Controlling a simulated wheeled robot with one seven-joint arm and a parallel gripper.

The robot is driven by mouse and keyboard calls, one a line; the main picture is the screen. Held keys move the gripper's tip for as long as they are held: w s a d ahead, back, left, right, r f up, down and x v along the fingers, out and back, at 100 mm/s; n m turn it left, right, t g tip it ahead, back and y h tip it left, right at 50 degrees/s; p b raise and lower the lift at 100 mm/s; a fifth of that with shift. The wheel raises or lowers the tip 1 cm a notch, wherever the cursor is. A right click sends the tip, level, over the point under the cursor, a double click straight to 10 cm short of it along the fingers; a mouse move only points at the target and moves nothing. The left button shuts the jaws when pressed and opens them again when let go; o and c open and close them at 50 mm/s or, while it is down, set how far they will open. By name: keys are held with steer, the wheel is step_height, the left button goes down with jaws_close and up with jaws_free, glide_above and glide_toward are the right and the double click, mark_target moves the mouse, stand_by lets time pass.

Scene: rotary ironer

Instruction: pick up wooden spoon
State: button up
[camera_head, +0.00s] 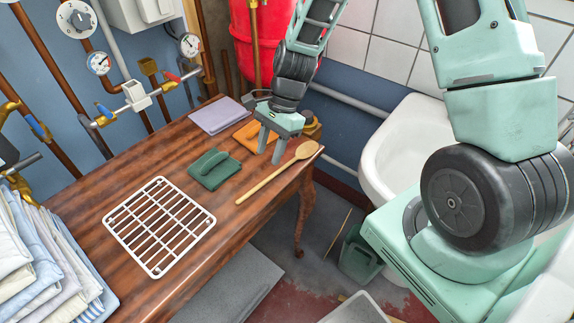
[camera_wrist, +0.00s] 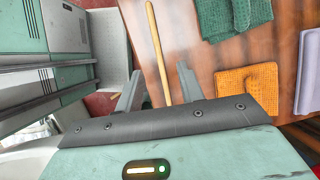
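The wooden spoon (camera_head: 272,178) lies on the brown wooden table near its right edge, with its bowl toward the far right corner. My gripper (camera_head: 270,151) is open and points down above the table, by the bowl end of the spoon. In the wrist view the spoon's handle (camera_wrist: 155,40) runs down into the gap between my open fingers (camera_wrist: 160,88). The bowl is hidden behind the gripper body there. The fingers appear apart from the spoon, with nothing held.
Green (camera_head: 214,169) and orange (camera_head: 257,134) cloths lie beside the spoon, with a lilac cloth (camera_head: 220,116) behind. A white wire rack (camera_head: 159,226) and folded linen (camera_head: 45,262) are at left. A white sink (camera_head: 400,150) stands right of the table.

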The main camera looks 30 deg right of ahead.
mark_target(262, 182)
steer(key=shift+s+x, duration=0.2)
steer(key=shift+x, duration=3.75)
jaws_close()
